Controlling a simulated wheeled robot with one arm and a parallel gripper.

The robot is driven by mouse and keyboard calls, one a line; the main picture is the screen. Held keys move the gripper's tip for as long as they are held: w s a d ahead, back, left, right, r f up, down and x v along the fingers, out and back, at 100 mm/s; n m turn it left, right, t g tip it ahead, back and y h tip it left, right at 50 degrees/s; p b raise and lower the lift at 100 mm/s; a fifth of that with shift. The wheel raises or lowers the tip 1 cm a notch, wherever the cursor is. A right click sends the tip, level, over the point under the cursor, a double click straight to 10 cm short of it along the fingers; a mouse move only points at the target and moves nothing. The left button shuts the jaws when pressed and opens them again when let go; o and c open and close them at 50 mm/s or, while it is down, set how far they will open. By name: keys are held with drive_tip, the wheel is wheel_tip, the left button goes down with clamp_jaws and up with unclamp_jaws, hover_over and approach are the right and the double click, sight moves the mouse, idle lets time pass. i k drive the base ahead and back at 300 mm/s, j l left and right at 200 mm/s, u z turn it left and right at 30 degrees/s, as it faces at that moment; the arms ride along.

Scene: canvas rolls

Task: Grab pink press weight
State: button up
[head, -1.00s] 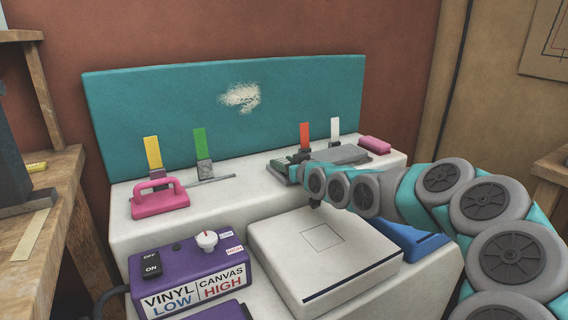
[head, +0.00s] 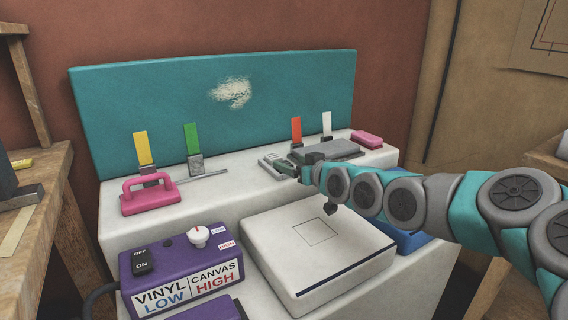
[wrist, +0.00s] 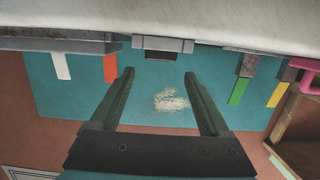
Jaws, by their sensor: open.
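The pink press weight (head: 148,194), a flat block with a loop handle, stands upright at the left end of the white raised shelf (head: 235,190). Part of its pink handle shows upside down at the right edge of the wrist view (wrist: 308,82). My gripper (head: 284,167) is over the right half of the shelf, well to the right of the weight. In the wrist view, the gripper's fingers (wrist: 159,74) are apart with nothing between them.
Yellow (head: 145,148), green (head: 191,139), red (head: 296,130) and white (head: 327,123) upright strips line the shelf's back. A teal panel (head: 215,120) stands behind. A smaller pink block (head: 367,138) lies far right. A purple control box (head: 185,265) and white pad (head: 318,250) sit lower in front.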

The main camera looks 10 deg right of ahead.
sight(149, 198)
drive_tip(key=k+l, duration=0.25)
drive_tip(key=k, duration=0.2)
drive_tip(key=k+l, duration=0.2)
drive_tip(key=k, duration=0.3)
